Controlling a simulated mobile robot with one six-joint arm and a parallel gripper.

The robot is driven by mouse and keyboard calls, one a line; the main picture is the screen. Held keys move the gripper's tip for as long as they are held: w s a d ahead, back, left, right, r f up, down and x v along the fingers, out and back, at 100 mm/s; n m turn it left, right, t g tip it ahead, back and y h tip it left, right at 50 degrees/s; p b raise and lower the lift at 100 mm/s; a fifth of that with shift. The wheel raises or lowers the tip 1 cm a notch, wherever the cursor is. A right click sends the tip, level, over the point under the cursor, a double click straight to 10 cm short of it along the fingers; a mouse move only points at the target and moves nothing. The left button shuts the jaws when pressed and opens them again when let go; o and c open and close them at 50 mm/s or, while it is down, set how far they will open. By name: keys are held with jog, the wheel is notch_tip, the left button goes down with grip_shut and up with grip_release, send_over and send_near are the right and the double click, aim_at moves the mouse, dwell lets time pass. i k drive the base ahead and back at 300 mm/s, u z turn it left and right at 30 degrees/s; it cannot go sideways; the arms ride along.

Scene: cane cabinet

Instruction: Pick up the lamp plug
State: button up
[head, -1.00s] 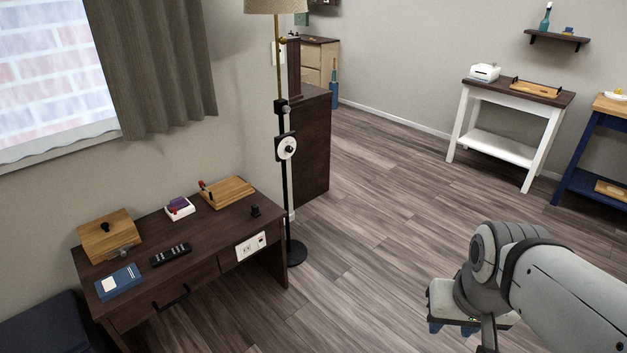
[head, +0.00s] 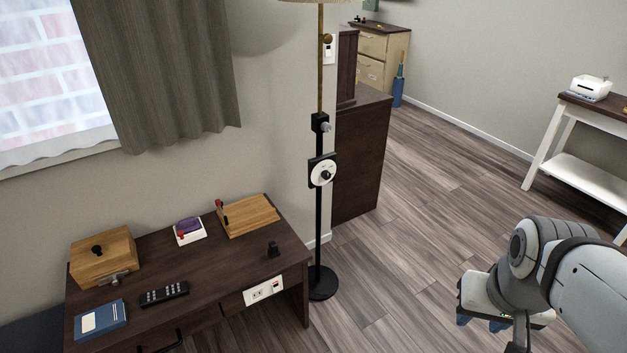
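A small black plug-like piece (head: 273,249), which looks like the lamp plug, stands on the right end of the dark desk (head: 215,272), near its front edge. A white outlet panel (head: 263,290) is on the desk's front below it. The floor lamp (head: 318,225) stands just right of the desk, with a black pole and a white dial on it; its shade is mostly cut off at the top. My gripper (head: 481,322) is at the lower right over the floor, well away from the desk. Its two blue fingertips appear apart, with nothing seen between them.
On the desk are a wooden box (head: 104,257), a remote (head: 164,293), a blue book (head: 100,320), a white and purple item (head: 188,231) and a wooden board (head: 247,215). A dark cabinet (head: 361,160) stands behind the lamp. The floor (head: 420,230) between is clear.

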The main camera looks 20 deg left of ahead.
aim_at(273, 249)
jog(key=u, duration=0.65)
jog(key=i, duration=1.2)
jog(key=u, duration=0.9)
jog(key=k, duration=0.6)
jog(key=u, duration=0.2)
jog(key=i, duration=0.7)
jog(key=z, duration=0.15)
